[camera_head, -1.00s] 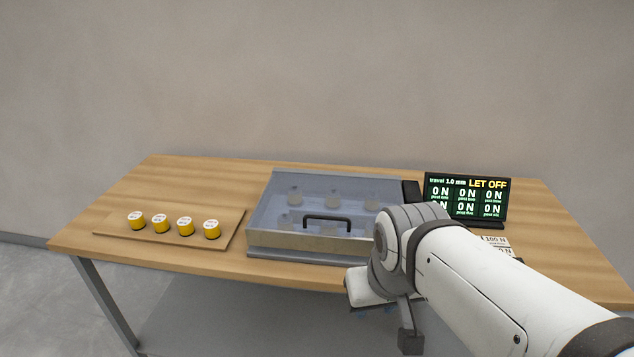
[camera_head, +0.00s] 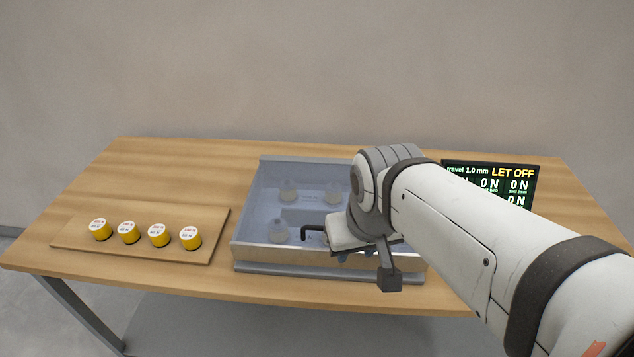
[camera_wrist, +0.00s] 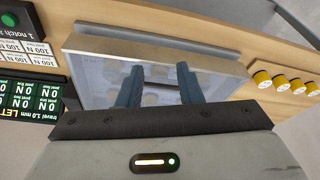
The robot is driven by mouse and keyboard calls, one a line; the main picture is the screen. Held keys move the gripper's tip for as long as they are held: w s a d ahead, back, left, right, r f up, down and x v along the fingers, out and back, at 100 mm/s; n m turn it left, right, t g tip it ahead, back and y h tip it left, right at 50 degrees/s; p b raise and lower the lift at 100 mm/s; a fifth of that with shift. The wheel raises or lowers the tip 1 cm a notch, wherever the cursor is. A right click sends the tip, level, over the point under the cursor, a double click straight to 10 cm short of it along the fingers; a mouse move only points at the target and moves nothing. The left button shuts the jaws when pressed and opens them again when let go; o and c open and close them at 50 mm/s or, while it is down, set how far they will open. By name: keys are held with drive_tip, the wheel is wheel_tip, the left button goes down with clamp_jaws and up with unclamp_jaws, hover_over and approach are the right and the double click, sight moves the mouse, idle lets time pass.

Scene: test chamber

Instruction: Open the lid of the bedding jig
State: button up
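The bedding jig (camera_head: 331,270) is a grey box with a clear lid (camera_head: 262,205) lying shut over it. Several pale domed posts show through the lid. A black bar handle (camera_head: 311,230) is on the lid's front; my arm hides its right part. My gripper (camera_wrist: 161,76) is at the front of the jig, near the handle. In the wrist view its two blue-grey fingers stand apart over the jig (camera_wrist: 215,62), with nothing clearly held.
A wooden board (camera_head: 75,233) with several yellow weights (camera_head: 159,235) lies to the left. A black display (camera_head: 519,180) reading "LET OFF" stands to the right, partly behind my arm. Labelled cards (camera_wrist: 28,50) and a green button (camera_wrist: 9,19) show in the wrist view. The table behind the jig is clear.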

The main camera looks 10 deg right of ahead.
drive_tip(key=w+n+g+b, duration=0.6)
drive_tip(key=w+n+b, duration=0.6)
drive_tip(key=w+n, duration=0.3)
drive_tip(key=shift+t+y, duration=0.3)
drive_tip(key=f, duration=0.5)
drive_tip(key=f+b, duration=0.1)
drive_tip(key=f, duration=0.2)
drive_tip(key=shift+s, duration=0.25)
drive_tip(key=shift+m, duration=0.3)
clamp_jaws()
